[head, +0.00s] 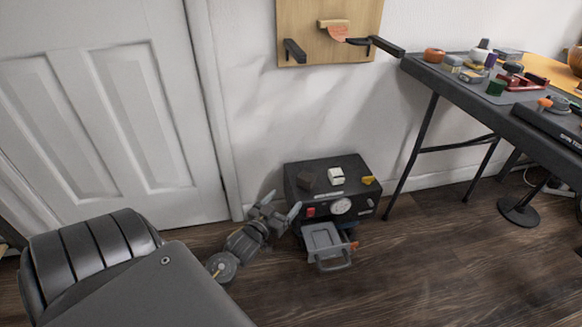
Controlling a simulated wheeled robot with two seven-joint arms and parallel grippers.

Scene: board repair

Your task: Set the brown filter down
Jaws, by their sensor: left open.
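The brown filter (307,180), a small dark brown block, rests on the left part of the black machine's top (345,163). My left gripper (282,203) is open and empty, in front and to the left of the machine, with its fingers pointing up and apart. It appears lower in the picture than the filter and apart from it. My right gripper is not in view.
A white block (336,176) and a yellow piece (369,180) also sit on the machine. An open grey drawer (324,242) sticks out below its gauge. A wooden wall board (300,20) hangs above. A cluttered black table (440,82) stands right.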

